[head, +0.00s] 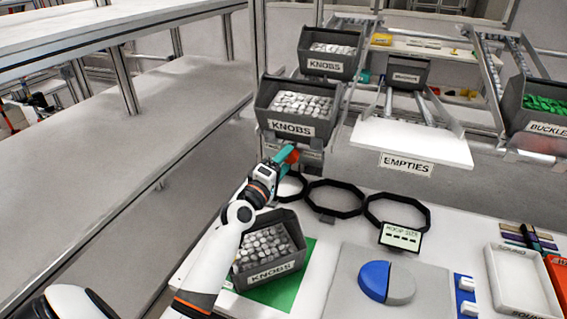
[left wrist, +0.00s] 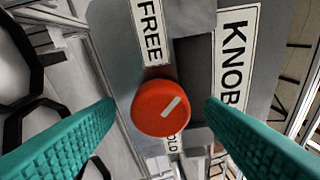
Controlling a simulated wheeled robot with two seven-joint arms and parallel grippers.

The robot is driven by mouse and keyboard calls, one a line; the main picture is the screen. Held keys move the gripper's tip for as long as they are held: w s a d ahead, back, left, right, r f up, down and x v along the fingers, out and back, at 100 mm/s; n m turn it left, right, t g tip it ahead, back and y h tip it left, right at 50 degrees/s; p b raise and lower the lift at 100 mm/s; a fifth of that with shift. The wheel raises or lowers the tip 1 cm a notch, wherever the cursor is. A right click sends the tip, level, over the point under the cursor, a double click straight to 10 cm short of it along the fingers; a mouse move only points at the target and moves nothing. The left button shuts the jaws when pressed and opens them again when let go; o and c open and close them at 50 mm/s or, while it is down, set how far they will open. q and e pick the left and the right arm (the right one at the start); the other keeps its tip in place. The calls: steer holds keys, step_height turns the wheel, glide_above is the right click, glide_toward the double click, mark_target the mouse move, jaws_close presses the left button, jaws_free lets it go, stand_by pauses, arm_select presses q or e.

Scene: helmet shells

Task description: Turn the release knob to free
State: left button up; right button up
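The red release knob (left wrist: 161,108) shows in the left wrist view, round, with a white line running diagonally from lower left to upper right. A FREE label (left wrist: 150,32) lies above it; a second label (left wrist: 174,142), ending in "OLD", is partly hidden below it. My left gripper (left wrist: 159,106) is open, its teal fingers on either side of the knob with a visible gap at each side. In the head view my left gripper (head: 283,155) reaches the knob (head: 292,157) under the middle KNOBS bin (head: 293,126). My right gripper is not in view.
A KNOBS bin (head: 296,269) stands on the green mat (head: 300,262) below my left arm. Black octagonal rings (head: 336,211) lie right of the gripper. The white EMPTIES shelf (head: 412,142) juts out to the right. A blue-and-grey disc (head: 374,281) sits on the table.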

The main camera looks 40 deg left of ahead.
arm_select(q)
steer(key=s+f+b, duration=0.2)
steer(key=s, duration=0.9)
steer(key=shift+s+d, duration=0.15)
steer(key=shift+s, duration=0.25)
